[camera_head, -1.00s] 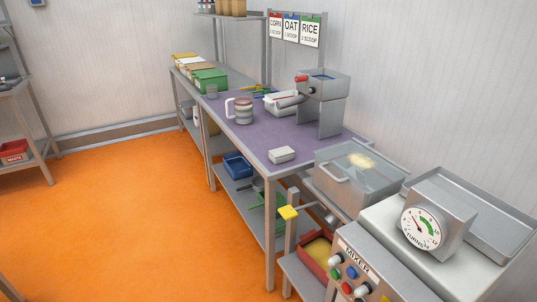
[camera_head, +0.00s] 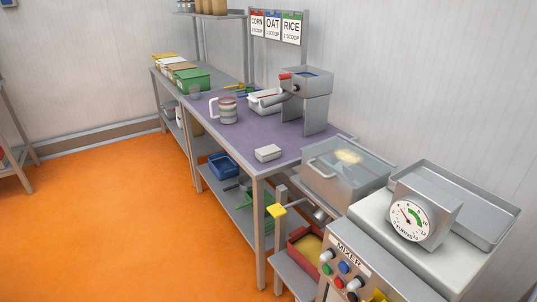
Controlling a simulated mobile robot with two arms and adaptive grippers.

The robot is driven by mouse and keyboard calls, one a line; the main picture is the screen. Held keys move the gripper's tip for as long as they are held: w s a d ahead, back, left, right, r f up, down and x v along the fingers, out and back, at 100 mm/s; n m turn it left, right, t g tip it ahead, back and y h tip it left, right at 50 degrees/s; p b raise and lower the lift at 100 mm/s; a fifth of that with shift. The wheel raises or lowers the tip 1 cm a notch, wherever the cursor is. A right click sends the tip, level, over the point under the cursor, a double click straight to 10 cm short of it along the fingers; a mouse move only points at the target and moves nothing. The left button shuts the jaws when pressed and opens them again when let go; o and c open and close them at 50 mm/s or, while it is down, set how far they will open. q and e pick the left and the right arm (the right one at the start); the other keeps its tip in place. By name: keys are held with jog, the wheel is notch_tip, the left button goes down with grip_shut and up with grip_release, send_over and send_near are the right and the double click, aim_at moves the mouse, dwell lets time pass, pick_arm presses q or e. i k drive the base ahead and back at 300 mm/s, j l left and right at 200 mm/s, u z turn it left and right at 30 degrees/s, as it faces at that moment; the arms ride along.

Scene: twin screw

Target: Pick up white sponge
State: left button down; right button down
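A small white block, which looks like the white sponge (camera_head: 268,153), lies flat near the front edge of the purple-topped work table (camera_head: 226,150). Nothing touches it, and the tabletop around it is bare. Neither of my grippers shows in the head view, so their state is hidden.
Orange floor (camera_head: 120,220) is open at left.

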aim_at(266, 153)
jog(key=z, duration=0.4)
jog(key=i+j+z, duration=0.1)
jog(key=z, duration=0.3)
jog(key=j+z, duration=0.1)
jog(key=z, duration=0.25)
jog(key=j+z, duration=0.1)
jog(key=z, duration=0.3)
jog(key=j+z, duration=0.3)
jog(key=j, duration=0.2)
jog(key=j+z, duration=0.25)
jog(key=j, duration=0.25)
jog(key=j+z, duration=0.3)
jog(key=j, duration=0.2)
jog(key=k+j+z, duration=0.25)
jog(key=j, duration=0.2)
jog(key=j+z, duration=0.3)
jog(key=j, duration=0.2)
jog(key=k, duration=0.05)
